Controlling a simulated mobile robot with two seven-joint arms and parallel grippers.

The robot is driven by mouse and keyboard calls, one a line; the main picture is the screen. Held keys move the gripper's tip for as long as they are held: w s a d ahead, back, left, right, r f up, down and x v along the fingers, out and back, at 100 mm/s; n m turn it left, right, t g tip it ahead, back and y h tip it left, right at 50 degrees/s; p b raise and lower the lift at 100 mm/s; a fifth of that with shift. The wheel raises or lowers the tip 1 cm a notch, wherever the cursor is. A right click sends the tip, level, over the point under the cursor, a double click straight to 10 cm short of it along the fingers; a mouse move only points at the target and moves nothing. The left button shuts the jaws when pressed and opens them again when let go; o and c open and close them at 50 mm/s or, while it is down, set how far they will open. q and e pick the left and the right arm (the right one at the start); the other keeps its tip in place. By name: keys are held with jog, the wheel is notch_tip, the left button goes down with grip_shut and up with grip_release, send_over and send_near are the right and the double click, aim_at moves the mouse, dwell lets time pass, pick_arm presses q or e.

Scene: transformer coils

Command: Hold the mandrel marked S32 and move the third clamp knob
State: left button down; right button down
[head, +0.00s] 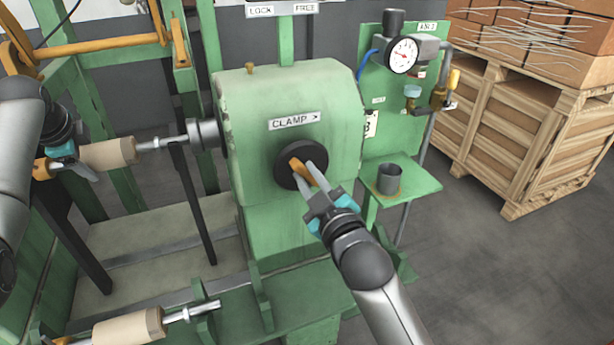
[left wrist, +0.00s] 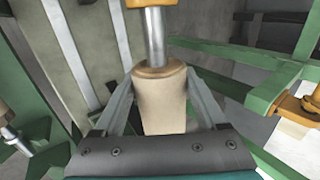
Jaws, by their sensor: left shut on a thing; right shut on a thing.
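A beige, cylindrical mandrel (head: 108,153) sits on a metal shaft at the left of the green machine in the head view. It also shows in the left wrist view (left wrist: 160,105), between the two fingers. My left gripper (head: 82,160) is shut on it. I cannot read an S32 mark on it. A round black clamp knob (head: 283,167) with an orange grip bar is on the machine's front, under a label reading "CLAMP >". My right gripper (head: 305,174) is shut on the orange bar, which its fingers partly hide.
A second beige mandrel (head: 128,328) lies lower left on another shaft. A grey cup (head: 390,179) stands on a small green shelf right of the knob. A pressure gauge (head: 404,54) and a wooden crate (head: 525,125) are further right. The floor at right is clear.

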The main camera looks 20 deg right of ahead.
jog(key=shift+a+f, duration=0.1)
jog(key=shift+f, duration=0.2)
jog(key=c, duration=1.1)
grip_release()
jog(key=o, duration=0.3)
jog(key=shift+r, duration=0.15)
jog(key=shift+o, duration=0.2)
jog(key=shift+s, duration=0.1)
jog(key=s, duration=1.1)
jog(key=shift+s, duration=0.4)
